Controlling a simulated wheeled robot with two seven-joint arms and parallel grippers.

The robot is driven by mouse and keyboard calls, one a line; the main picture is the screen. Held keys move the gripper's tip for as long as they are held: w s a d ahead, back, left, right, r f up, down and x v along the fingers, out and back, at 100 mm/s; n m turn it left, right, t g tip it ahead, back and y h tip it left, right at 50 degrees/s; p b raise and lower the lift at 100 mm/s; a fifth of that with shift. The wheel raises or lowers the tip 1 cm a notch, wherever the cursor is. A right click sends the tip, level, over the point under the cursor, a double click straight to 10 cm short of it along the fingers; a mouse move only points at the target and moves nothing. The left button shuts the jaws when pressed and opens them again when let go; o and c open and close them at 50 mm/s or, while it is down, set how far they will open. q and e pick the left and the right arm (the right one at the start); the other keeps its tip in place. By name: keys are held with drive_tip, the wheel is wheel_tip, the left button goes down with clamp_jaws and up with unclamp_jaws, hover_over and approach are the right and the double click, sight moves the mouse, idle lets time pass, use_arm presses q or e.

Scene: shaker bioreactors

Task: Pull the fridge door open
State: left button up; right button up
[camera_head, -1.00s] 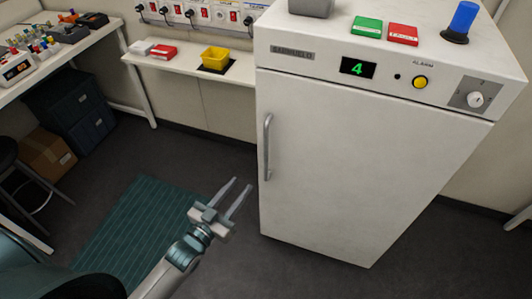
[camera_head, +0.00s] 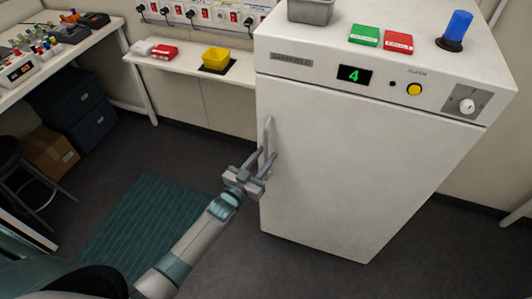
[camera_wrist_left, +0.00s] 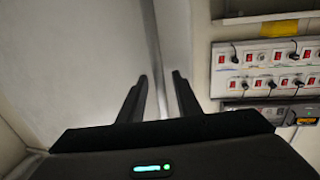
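The white fridge (camera_head: 300,62) stands on the right in the head view, and its door (camera_head: 345,170) looks shut. A vertical grey handle (camera_head: 268,132) is on the door's left edge. My left gripper (camera_head: 264,158) is at the lower half of the handle and is open. In the left wrist view, the handle (camera_wrist_left: 154,45) runs down between the two spread fingers (camera_wrist_left: 161,85), with a gap on each side. My right gripper is in neither view.
A wall shelf (camera_head: 185,70) with a yellow bin (camera_head: 215,60) is left of the fridge. A green mat (camera_head: 140,225) lies on the floor. A grey container, coloured blocks and a blue lamp (camera_head: 456,28) sit on the fridge top. Dark floor in front is clear.

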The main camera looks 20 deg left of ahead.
use_arm(q)
drive_tip(key=shift+w+d, duration=0.15)
drive_tip(key=shift+w, duration=0.35)
drive_tip(key=shift+c, duration=0.7)
clamp_jaws()
drive_tip(key=shift+s, duration=0.1)
